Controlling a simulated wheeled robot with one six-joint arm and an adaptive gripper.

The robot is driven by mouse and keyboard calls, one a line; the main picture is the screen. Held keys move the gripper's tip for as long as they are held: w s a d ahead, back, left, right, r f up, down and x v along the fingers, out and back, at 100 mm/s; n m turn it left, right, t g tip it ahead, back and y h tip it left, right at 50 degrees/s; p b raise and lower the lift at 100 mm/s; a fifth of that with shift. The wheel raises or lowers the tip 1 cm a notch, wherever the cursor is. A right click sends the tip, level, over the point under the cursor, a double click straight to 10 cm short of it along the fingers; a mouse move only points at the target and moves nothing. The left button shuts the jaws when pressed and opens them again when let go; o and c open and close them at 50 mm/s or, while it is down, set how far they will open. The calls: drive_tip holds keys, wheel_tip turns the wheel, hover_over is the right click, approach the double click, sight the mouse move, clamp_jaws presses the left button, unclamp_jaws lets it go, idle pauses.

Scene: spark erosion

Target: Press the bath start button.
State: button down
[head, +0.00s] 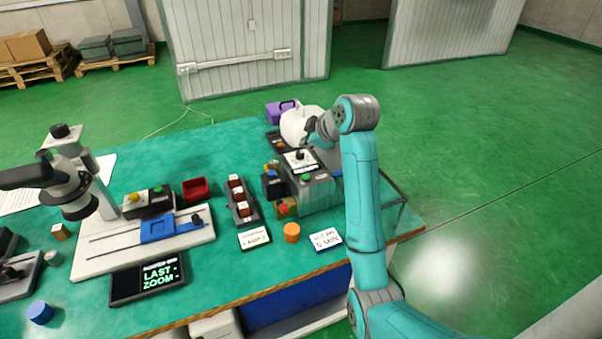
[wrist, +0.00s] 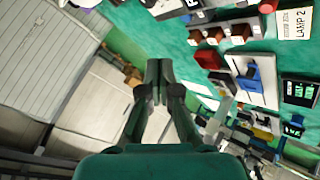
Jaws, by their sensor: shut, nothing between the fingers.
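A grey box-shaped unit (head: 318,191) stands at the right part of the green bench. It carries a green button (head: 306,177) and a panel with a black knob (head: 299,155). I cannot read which one is labelled bath start. My gripper (head: 309,128) is behind and above the grey unit, in front of a white rounded vessel (head: 293,125), apart from both green buttons. In the wrist view my gripper (wrist: 158,66) is shut and empty, its fingertips together.
A red bin (head: 196,189), a row of brown-topped switches (head: 238,199), an orange cylinder (head: 291,232) and white label cards (head: 325,239) are on the bench. A purple box (head: 281,111) stands at the back. A microscope (head: 70,175) and a dark display (head: 147,281) are at left.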

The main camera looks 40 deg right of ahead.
sight(306, 177)
idle(0.3)
drive_tip(key=shift+f, duration=4.4)
drive_tip(key=shift+f, duration=0.9)
drive_tip(key=shift+r, duration=0.9)
drive_tip(key=shift+r, duration=2.55)
